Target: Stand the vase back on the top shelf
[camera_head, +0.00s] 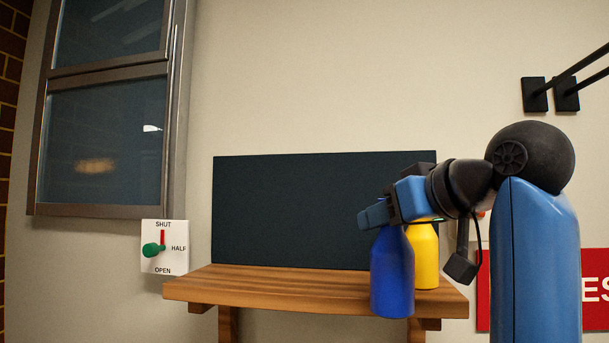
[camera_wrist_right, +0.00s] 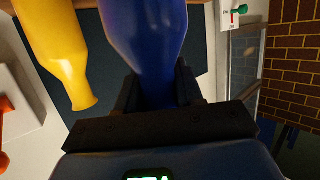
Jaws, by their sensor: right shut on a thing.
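A dark blue vase (camera_head: 392,285) hangs upright from my right gripper (camera_head: 380,215) at the right end of the wooden shelf (camera_head: 270,285). My right gripper is shut on its neck. In the wrist view the blue vase (camera_wrist_right: 145,35) runs between the two black fingers (camera_wrist_right: 155,92). Its base overlaps the shelf's front edge in the head view; I cannot tell whether it touches the shelf. A yellow vase (camera_head: 426,260) stands on the shelf just behind and to the right of it, partly hidden. The yellow vase also shows in the wrist view (camera_wrist_right: 55,45). My left gripper is not in view.
A dark panel (camera_head: 300,215) stands behind the shelf. The shelf's left and middle are bare. A white plate with a green lever (camera_head: 152,249), marked SHUT, HALF and OPEN, is on the wall at left, below a window (camera_head: 105,130). A red sign (camera_head: 595,310) is at right.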

